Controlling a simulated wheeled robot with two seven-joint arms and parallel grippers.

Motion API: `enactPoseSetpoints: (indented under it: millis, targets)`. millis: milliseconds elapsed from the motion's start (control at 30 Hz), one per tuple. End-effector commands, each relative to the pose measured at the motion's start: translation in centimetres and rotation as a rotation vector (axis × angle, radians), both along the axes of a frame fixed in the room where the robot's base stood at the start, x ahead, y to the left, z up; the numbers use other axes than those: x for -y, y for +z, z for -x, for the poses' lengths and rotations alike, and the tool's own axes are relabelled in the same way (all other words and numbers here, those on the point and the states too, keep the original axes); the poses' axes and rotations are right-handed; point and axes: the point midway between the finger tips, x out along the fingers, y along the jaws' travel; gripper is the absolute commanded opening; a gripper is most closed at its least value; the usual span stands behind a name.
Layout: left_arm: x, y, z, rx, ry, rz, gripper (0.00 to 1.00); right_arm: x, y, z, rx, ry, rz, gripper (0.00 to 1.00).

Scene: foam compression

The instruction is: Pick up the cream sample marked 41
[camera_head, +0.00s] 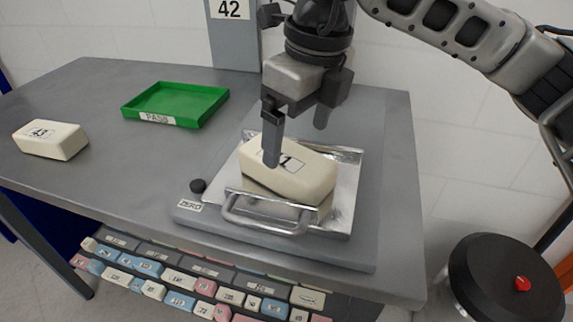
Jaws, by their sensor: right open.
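A cream foam block (310,178) lies on a shiny metal plate with a front handle, on the grey test device. Its label is partly hidden by a gripper finger; only a "1" shows. My right gripper (297,145) points down over this block, with its fingers apart. One finger is in front of the block's label in the picture and the other is behind, near the block's far side. I cannot tell whether the fingers touch it. My left gripper is not in view.
Another cream block marked 43 (50,140) lies at the table's left. An empty green tray labelled PASS (176,104) stands behind. A column with a 42 sign (232,40) rises at the back. A black knob (198,186) sits beside the plate. Several coloured blocks fill a rack (160,270) below the table's front edge.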

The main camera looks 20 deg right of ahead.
Motion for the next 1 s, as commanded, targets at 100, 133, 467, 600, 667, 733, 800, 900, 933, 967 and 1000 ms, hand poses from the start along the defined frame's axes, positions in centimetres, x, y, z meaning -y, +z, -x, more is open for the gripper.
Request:
enactPoseSetpoints:
  millis: [100,133,467,600,667,733,800,900,933,967,1000]
  targets:
    - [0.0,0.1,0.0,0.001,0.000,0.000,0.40,-0.1,-0.6,-0.1,0.000,0.001,0.000,0.89]
    - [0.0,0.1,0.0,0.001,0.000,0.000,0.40,-0.2,-0.8,-0.2,-0.001,0.001,0.000,0.89]
    - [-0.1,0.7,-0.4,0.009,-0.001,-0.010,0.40,-1.2,-4.9,-1.5,-0.003,0.002,0.000,0.89]
    - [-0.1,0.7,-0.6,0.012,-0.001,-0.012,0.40,-1.3,-5.5,-1.6,0.000,0.002,-0.002,0.89]
    - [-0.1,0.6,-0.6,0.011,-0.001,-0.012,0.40,-1.3,-5.5,-1.6,0.001,0.002,-0.003,0.89]
    - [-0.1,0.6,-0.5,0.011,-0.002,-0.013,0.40,-1.3,-5.5,-1.6,0.000,0.002,-0.002,0.89]
    - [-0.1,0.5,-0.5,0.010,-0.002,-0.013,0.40,-1.3,-5.5,-1.6,0.000,0.002,-0.002,0.81]
    - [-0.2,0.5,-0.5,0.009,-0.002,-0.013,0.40,-1.3,-5.5,-1.6,0.000,0.002,-0.002,0.53]
    - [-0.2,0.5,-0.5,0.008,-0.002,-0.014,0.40,-1.3,-5.5,-1.6,0.000,0.002,-0.002,0.45]
    - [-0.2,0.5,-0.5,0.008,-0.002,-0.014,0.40,-1.3,-5.4,-1.6,0.000,0.002,-0.002,0.42]
    - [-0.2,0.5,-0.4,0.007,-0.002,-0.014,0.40,-1.3,-5.4,-1.6,0.000,0.002,-0.002,0.42]
